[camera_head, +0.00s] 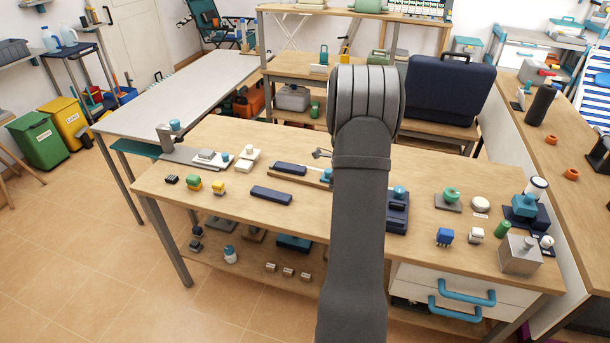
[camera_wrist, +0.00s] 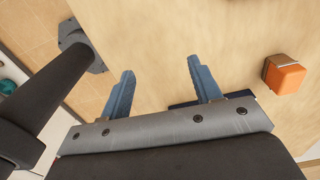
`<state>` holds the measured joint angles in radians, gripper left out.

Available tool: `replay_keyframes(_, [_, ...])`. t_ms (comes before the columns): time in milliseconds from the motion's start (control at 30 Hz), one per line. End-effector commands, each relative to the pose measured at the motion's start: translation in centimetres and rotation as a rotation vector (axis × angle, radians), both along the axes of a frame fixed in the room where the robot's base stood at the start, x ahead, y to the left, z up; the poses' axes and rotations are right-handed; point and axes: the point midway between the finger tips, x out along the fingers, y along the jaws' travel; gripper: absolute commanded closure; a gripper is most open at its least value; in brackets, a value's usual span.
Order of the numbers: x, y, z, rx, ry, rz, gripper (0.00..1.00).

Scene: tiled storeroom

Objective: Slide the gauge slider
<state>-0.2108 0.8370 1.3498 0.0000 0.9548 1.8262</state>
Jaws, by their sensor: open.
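A long grey metal bar (camera_head: 182,156) lies at the left back of the wooden bench, with a silver block (camera_head: 206,154) on it and a teal knob (camera_head: 225,157) near its right end. It looks like a gauge with a slider, though I cannot be sure. A wooden rail with a dark blue bar (camera_head: 290,168) and a teal knob (camera_head: 327,174) lies to its right. My gripper (camera_wrist: 163,86) is open and empty, its two blue fingers apart over bare wood in the wrist view. My arm hides most of it in the head view.
An orange block (camera_wrist: 286,75) stands right of my fingers in the wrist view. A loose dark blue bar (camera_head: 272,195), small blocks (camera_head: 193,182) and a dark blue stand (camera_head: 397,214) are on the bench (camera_head: 240,230). A navy case (camera_head: 448,88) stands behind.

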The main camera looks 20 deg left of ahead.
Motion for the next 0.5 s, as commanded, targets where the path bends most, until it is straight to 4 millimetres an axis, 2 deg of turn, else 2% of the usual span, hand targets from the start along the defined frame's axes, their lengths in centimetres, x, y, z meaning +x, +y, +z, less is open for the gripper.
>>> replay_keyframes(133, [0.0,0.0,0.0,0.000,0.000,0.000,0.42])
replay_keyframes(167, [0.0,0.0,0.0,0.000,0.000,0.000,0.48])
replay_keyframes(267, [0.0,0.2,0.1,0.020,-0.005,-0.012,0.50])
replay_keyframes(500, [0.4,2.5,1.7,0.262,-0.088,-0.184,0.50])
